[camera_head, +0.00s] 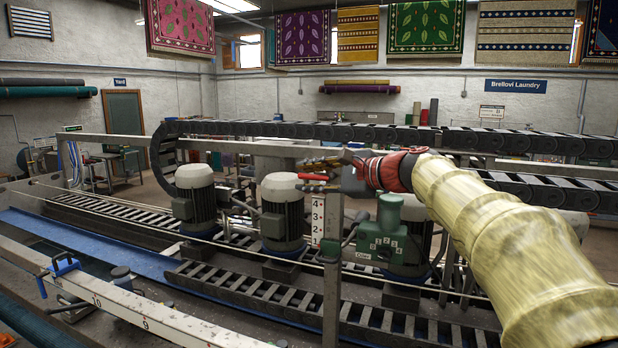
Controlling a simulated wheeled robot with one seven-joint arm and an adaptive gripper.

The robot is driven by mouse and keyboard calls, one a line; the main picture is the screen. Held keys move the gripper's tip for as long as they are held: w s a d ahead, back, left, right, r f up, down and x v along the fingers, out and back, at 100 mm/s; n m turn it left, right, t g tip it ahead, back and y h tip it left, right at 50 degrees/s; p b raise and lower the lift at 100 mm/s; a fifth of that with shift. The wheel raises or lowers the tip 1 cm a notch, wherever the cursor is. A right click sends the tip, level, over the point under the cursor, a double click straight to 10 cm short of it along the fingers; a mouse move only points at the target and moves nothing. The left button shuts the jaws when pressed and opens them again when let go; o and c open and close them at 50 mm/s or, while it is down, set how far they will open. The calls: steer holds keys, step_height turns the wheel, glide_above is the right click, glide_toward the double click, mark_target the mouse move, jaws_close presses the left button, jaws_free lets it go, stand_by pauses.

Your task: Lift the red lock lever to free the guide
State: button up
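A small red lever (312,177) shows near the top of a grey upright post (331,270), left of my wrist. It looks roughly level. My gripper (318,162) reaches in from the right at the lever's height, with its fingers pointing left. The fingers are small and overlap the lever area, so I cannot tell whether they touch it or how wide they stand. A white number plate (318,222) stands beside the post; I cannot tell whether it belongs to the guide. My yellow-sleeved arm hides what lies behind it at the right.
Grey motors (283,215) stand in a row behind the post. A thin rope (130,215) crosses at mid-height. A white numbered rail (165,322) with a blue handle (62,266) runs across the front left.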

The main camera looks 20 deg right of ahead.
steer(key=shift+c, duration=1.1)
